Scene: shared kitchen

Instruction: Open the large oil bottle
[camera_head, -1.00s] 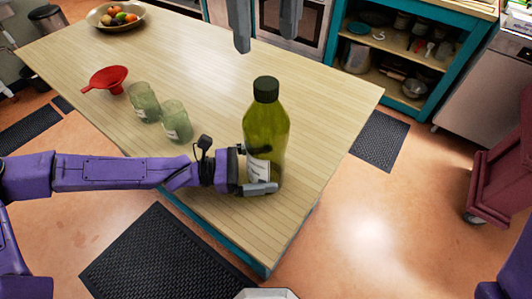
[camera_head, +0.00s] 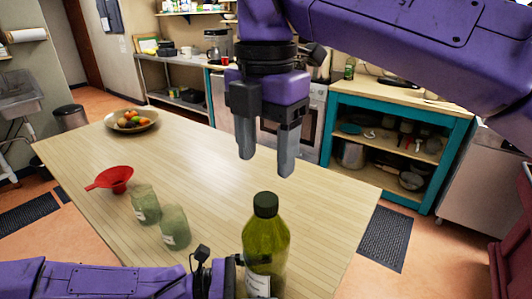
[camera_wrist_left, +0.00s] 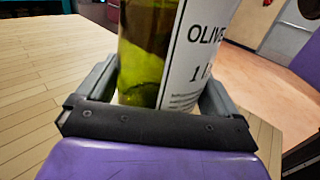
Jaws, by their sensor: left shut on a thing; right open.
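The large oil bottle (camera_head: 265,240) is green glass with a dark cap (camera_head: 265,204), standing upright at the near part of the wooden table. The cap is on the bottle. My left gripper (camera_wrist_left: 160,95) is shut around the bottle's body, beside its white "OLIVE" label (camera_wrist_left: 198,50); its fingers lie on both sides. In the head view the left fingertips are cut off at the lower edge. My right gripper (camera_head: 262,165) is open and empty, pointing down above the bottle cap, with a clear gap between its fingertips and the cap.
A fruit bowl (camera_head: 131,120) is at the far left end. A teal shelf unit (camera_head: 400,135) stands behind. The table's middle is clear.

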